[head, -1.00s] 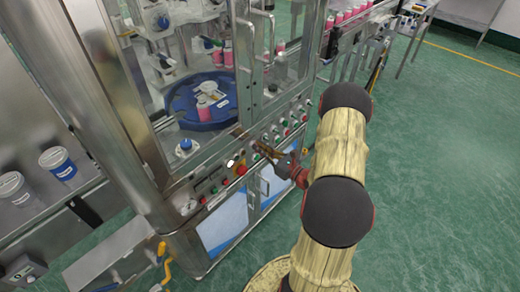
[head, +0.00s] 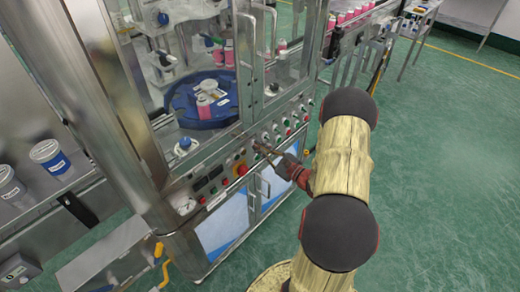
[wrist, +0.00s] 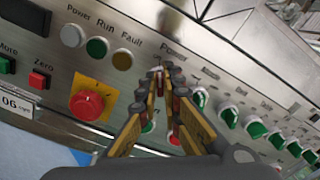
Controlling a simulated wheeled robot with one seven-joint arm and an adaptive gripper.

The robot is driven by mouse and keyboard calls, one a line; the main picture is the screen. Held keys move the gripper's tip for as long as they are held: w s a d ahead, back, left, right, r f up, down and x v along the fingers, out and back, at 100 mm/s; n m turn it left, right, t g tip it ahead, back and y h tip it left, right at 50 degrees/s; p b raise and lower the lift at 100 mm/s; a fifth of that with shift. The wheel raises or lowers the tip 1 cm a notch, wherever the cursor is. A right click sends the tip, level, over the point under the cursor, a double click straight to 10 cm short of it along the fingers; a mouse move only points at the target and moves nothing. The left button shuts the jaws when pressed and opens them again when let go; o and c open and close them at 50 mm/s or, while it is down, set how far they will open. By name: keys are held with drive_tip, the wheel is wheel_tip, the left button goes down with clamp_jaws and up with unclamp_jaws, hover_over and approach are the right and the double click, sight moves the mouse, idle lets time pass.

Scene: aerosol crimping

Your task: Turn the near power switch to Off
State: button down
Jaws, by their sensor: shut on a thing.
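The near power switch (wrist: 158,72) sits under the "Power" label on the steel control panel in the wrist view. Only a small part of it shows between my fingertips. My gripper (wrist: 160,80) is shut on it, with its two yellow-and-black fingers reaching up to the panel. The fingers cover most of the switch, so I cannot tell which way it is turned. In the head view my gripper (head: 260,151) is against the front panel of the glass-doored machine, with my arm coming from the right.
A red emergency knob on a yellow plate (wrist: 87,104) is left of my fingers. Several green-and-white switches (wrist: 229,116) run to the right. A green button (wrist: 148,126) and a red button (wrist: 174,137) lie between my fingers. Green floor (head: 430,190) is open at right.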

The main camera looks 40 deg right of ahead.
idle(0.4)
drive_tip(key=c, duration=2)
unclamp_jaws()
drive_tip(key=shift+s, duration=0.1)
drive_tip(key=s, duration=0.8)
drive_tip(key=s+d, duration=0.1)
drive_tip(key=s, duration=0.2)
drive_tip(key=shift+s, duration=0.4)
